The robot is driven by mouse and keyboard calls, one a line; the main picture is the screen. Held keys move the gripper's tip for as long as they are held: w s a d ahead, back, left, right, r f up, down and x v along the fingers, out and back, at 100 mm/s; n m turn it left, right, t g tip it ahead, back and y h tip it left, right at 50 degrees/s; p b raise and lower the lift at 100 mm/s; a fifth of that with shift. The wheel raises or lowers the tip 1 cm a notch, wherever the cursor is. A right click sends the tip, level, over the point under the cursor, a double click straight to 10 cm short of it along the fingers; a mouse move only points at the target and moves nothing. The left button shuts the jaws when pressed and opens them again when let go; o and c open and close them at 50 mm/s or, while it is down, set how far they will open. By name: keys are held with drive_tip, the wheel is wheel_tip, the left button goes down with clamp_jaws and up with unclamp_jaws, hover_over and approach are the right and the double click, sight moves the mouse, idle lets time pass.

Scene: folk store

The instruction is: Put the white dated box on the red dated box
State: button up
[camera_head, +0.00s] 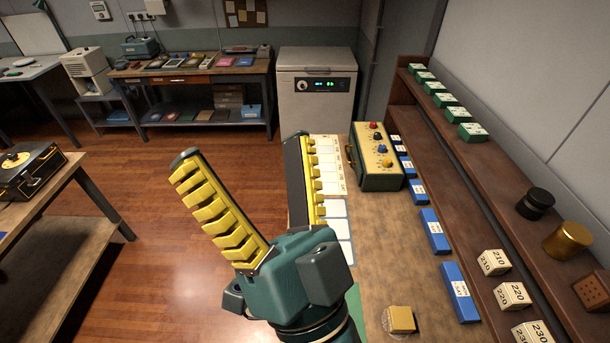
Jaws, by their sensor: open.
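My gripper (243,152) is raised in the middle of the view, its two yellow-padded fingers spread wide with nothing between them. It is in front of the workbench's left edge. Several cream-white boxes with black numbers stand at the lower right, among them one marked 210 (493,262) and one marked 220 (512,296). I cannot tell whether any of them is the white dated box. I cannot make out a red dated box on the near bench or shelf.
Blue labelled boxes (434,231) line the workbench (390,255) beside the shelf (470,170). A small yellowish block (401,319) sits near the front. The bench middle is clear. A far table (190,72) holds small coloured items.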

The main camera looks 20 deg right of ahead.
drive_tip(key=d+f+n+g+h, duration=0.1)
drive_tip(key=h, duration=0.1)
drive_tip(key=s+d+f+g+h, duration=0.1)
drive_tip(key=h, duration=0.1)
drive_tip(key=d+f+n+g+h, duration=0.1)
drive_tip(key=d+h, duration=0.1)
drive_tip(key=shift+s+d+n+g, duration=0.1)
drive_tip(key=shift+s+n+g, duration=0.1)
drive_tip(key=shift+n+g, duration=0.1)
wheel_tip(320, 180, up, 21)
drive_tip(key=p, duration=2.1)
drive_tip(key=shift+r, duration=0.1)
